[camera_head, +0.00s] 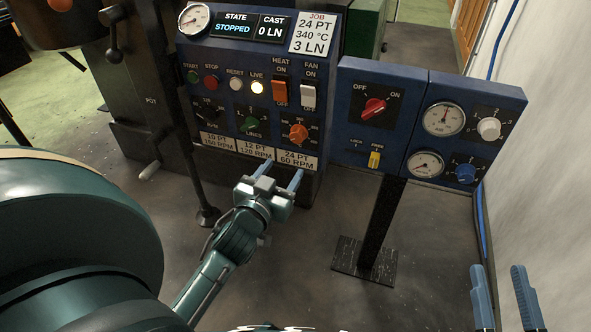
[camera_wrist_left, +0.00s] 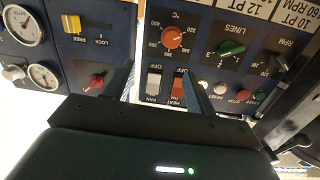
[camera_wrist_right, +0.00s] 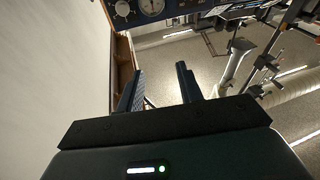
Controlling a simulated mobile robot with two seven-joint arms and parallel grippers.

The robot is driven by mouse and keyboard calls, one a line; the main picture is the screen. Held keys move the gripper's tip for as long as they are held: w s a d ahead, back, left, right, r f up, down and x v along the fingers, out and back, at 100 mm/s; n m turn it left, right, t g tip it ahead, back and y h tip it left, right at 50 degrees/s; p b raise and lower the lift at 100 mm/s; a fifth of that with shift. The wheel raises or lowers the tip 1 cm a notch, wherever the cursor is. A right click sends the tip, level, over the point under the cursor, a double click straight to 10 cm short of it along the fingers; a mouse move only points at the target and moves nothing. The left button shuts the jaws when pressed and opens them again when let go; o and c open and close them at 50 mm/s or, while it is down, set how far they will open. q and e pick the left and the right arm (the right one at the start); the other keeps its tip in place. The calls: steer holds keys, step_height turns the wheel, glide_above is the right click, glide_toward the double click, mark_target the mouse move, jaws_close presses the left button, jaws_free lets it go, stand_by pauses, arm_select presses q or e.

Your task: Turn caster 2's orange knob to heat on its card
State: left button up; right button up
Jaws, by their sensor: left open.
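The orange knob (camera_head: 298,132) is on the blue control panel, right of the green knob. It also shows in the left wrist view (camera_wrist_left: 172,38), upside down, with a °C scale around it; its exact setting is too small to read. The job card (camera_head: 309,33) at the panel's top right reads 24 PT, 340 °C, 3 LN. My left gripper (camera_head: 278,176) is open and empty, below and apart from the orange knob, by the lower row of cards. My right gripper (camera_head: 498,268) is open and empty at the lower right, far from the panel.
The green lines knob (camera_head: 250,124) and the orange heat switch (camera_head: 280,91) are close to the orange knob. A second blue panel on a post (camera_head: 380,225) stands to the right, with a red knob (camera_head: 374,107) and a yellow lever (camera_head: 374,159). A wall is at far right.

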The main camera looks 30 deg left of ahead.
mark_target(296, 139)
arm_select(q)
steer(key=shift+n+t+y, duration=0.3)
steer(key=shift+t+y, duration=0.1)
steer(key=b+x, duration=0.2)
steer(key=x, duration=0.2)
steer(key=a+f+b+x, duration=0.1)
steer(key=x, duration=0.3)
steer(key=f+b+x, duration=0.1)
steer(key=b+x, duration=0.1)
steer(key=x, duration=0.3)
steer(key=shift+s+a+f+b, duration=0.1)
steer(key=shift+a+f+b, duration=0.05)
steer(key=shift+a+b, duration=0.25)
steer(key=shift+w+a, duration=0.15)
steer(key=shift+w, duration=0.4)
arm_select(e)
steer(key=shift+s+r+n+t+y, duration=0.15)
steer(key=shift+r+n+t+y, duration=0.25)
steer(key=shift+r+n+y, duration=0.65)
steer(key=shift+s+r+n+t+y, duration=0.15)
steer(key=shift+r+n+t+y, duration=0.35)
steer(key=shift+n+y, duration=0.9)
arm_select(q)
steer(key=shift+c, duration=0.5)
arm_select(e)
steer(key=shift+r, duration=0.1)
arm_select(q)
steer(key=c, duration=0.9)
